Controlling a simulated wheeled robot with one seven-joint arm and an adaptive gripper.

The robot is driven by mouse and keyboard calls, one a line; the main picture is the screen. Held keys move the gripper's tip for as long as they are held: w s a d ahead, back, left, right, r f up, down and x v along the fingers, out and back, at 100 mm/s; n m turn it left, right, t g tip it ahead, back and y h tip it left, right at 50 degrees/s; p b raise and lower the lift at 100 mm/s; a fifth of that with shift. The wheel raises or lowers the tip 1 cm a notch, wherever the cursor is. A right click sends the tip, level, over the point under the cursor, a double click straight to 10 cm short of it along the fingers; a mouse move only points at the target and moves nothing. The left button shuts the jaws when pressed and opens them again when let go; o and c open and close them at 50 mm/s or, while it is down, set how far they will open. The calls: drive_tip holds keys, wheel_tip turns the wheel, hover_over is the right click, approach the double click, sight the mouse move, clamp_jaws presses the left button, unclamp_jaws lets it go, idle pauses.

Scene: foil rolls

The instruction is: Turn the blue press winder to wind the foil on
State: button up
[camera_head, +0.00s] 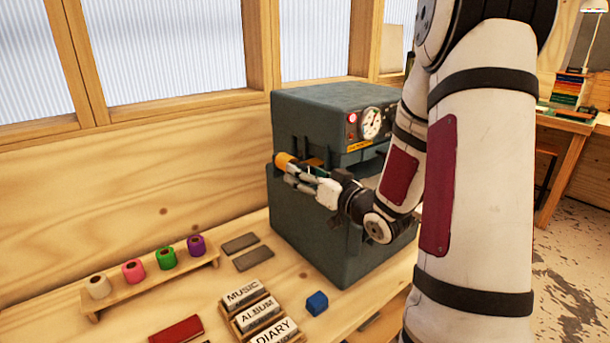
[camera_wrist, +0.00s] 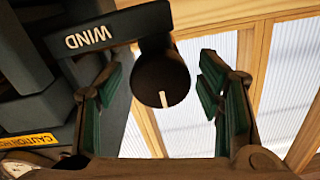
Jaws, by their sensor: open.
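The slate blue-grey press (camera_head: 318,235) stands on the wooden bench against the wall. In the wrist view, its winder (camera_wrist: 160,80) is a dark round knob with a pale mark pointing down, beside a block lettered WIND (camera_wrist: 92,40). My gripper (camera_head: 299,177) is at the press's left side, near an orange-ended cylinder (camera_head: 286,161). In the wrist view my gripper (camera_wrist: 158,72) is open, with one green-padded finger pair on each side of the knob. Gaps show between pads and knob. My gripper partly hides this area in the head view.
A wooden rack (camera_head: 92,316) holds several coloured foil rolls (camera_head: 133,270). Grey plates (camera_head: 253,259), lettered blocks (camera_head: 259,314), a blue cube (camera_head: 317,302) and a red book (camera_head: 176,330) lie in front of the press. My arm crosses the press's right side.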

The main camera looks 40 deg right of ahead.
drive_tip(key=shift+w, duration=0.25)
drive_tip(key=c, duration=1.2)
